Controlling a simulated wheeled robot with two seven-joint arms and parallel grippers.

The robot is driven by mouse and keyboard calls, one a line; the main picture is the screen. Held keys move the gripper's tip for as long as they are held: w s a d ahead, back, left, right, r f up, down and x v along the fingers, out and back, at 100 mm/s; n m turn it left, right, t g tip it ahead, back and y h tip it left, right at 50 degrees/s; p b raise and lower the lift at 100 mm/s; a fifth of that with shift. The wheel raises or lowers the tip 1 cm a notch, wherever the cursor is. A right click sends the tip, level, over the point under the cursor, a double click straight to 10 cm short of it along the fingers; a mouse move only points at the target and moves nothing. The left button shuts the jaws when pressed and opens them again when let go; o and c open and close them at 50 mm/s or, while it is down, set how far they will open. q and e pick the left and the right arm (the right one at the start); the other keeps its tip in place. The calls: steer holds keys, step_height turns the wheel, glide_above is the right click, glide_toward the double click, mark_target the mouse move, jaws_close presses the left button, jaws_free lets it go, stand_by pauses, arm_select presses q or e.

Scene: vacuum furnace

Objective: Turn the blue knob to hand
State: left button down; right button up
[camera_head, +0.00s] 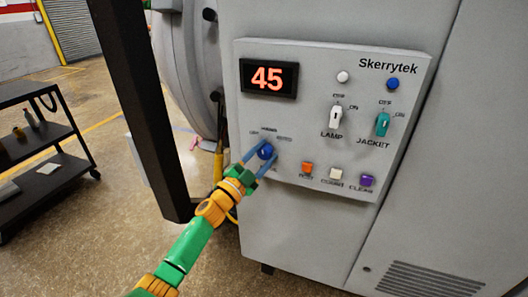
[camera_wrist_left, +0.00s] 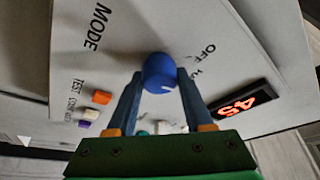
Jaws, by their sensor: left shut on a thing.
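The blue knob (camera_head: 265,151) is on the lower left of the grey control panel, with small labels around it that include HAND above. My left gripper (camera_head: 261,157) is at the knob, its two blue fingers on either side. In the left wrist view the blue knob (camera_wrist_left: 159,71) sits between the fingertips of my left gripper (camera_wrist_left: 160,79), which is shut on it. A short white mark shows on the knob's near side; I cannot tell which label it points to. My right gripper is not in view.
The panel (camera_head: 320,65) carries a red 45 display (camera_head: 268,78), a white lamp switch (camera_head: 336,117), a teal jacket switch (camera_head: 382,124) and orange (camera_head: 307,168), cream (camera_head: 336,173) and purple (camera_head: 367,180) buttons. A dark shelf cart (camera_head: 45,135) stands at left.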

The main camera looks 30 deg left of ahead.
arm_select(q)
steer(key=shift+m, duration=0.7)
steer(key=shift+m+g, duration=0.3)
steer(key=shift+c, duration=1.4)
jaws_free()
steer(key=shift+w+a, duration=0.1)
steer(key=b+v, duration=0.1)
steer(key=v, duration=0.6)
steer(key=shift+f, duration=0.1)
